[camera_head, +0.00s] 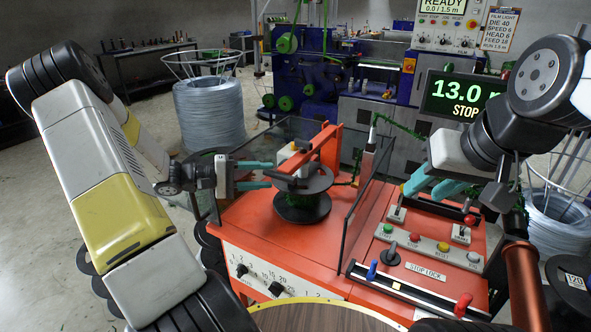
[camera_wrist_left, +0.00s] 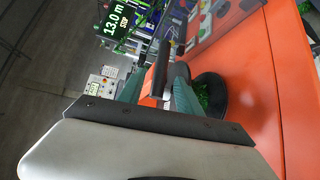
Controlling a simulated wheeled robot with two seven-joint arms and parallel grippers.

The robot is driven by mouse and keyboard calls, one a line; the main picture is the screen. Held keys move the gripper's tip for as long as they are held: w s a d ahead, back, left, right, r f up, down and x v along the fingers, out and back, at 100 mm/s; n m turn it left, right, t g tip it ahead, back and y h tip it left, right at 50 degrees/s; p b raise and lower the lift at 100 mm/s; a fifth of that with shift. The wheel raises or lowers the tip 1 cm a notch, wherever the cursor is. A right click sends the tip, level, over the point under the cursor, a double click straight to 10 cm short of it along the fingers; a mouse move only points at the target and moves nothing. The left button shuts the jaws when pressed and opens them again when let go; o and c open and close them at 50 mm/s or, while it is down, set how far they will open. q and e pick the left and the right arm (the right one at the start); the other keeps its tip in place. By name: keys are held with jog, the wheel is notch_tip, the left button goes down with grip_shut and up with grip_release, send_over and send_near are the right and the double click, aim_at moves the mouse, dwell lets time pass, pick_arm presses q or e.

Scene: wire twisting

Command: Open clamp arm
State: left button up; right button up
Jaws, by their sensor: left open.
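The orange-red clamp arm (camera_head: 322,145) reaches over a dark spool (camera_head: 302,207) on the orange machine. A black handle bar (camera_head: 287,181) sits at its lower front end. My left gripper (camera_head: 270,175) is open, its teal fingers pointing right at the handle. In the left wrist view the handle bar (camera_wrist_left: 160,67) shows between the spread fingers (camera_wrist_left: 157,80); I cannot tell whether they touch it. The spool with green wire (camera_wrist_left: 207,93) lies beyond. My right gripper (camera_head: 423,190) appears open and empty above the control panel at the right.
A clear guard panel (camera_head: 366,205) stands between the spool and the control panel. The control panel (camera_head: 430,245) carries buttons and a lever. A display (camera_head: 460,97) reads 13.0 and STOP. Wire coils (camera_head: 209,110) stand at the back left. A brown round top (camera_head: 330,318) lies in front.

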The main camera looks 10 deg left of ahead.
aim_at(286, 175)
pick_arm(q)
jog(key=x, duration=0.7)
jog(key=shift+s, duration=0.1)
grip_shut()
jog(key=shift+f, duration=0.1)
